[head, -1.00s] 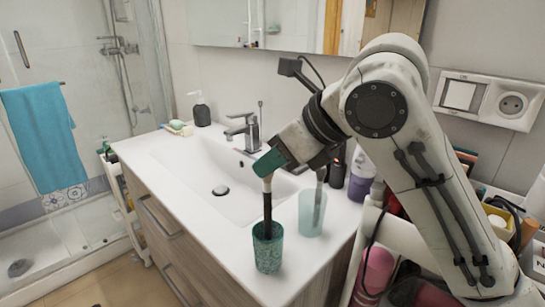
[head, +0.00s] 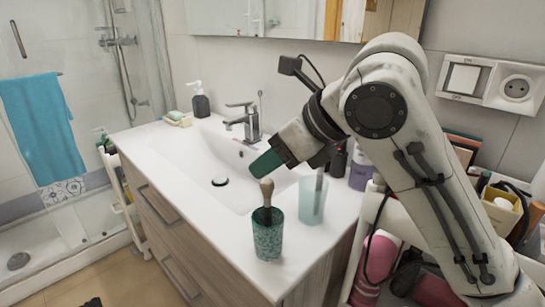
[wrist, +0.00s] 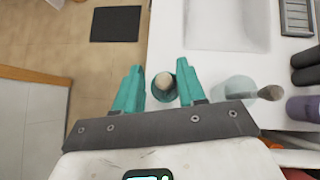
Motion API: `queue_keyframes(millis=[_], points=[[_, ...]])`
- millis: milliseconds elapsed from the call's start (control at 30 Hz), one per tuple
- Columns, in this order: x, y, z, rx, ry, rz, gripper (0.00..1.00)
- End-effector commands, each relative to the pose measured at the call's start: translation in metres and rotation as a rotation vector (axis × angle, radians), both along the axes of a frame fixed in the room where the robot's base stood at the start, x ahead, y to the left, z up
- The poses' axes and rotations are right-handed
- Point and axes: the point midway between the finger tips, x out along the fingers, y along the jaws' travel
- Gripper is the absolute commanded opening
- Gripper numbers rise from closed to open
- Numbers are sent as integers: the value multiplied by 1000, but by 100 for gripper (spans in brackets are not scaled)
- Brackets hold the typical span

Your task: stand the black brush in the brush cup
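The black brush (head: 267,214) stands in the speckled green cup (head: 268,240), near the front edge of the white counter. Its pale tip points up and its lower part is hidden inside the cup. My gripper (head: 264,163) is just above the brush and apart from it. In the wrist view my gripper (wrist: 159,68) has its two teal fingers spread with a gap between them. The pale brush tip (wrist: 163,82) shows in that gap, over the cup.
A translucent pale-green cup (head: 312,206) holding another brush stands just right of the speckled cup. The sink basin (head: 205,165) lies behind to the left. Dark and purple bottles (head: 361,170) stand at the back right. A crowded cart (head: 395,243) is to the right.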

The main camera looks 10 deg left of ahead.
Motion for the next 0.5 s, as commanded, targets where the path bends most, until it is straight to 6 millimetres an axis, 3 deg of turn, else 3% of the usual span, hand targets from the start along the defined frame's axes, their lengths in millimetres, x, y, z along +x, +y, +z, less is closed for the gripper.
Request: queue_keyframes(millis=[333,500], points=[[0,-1,1,0,0,0,49],[-5,-11,12,1,-3,-1,49]])
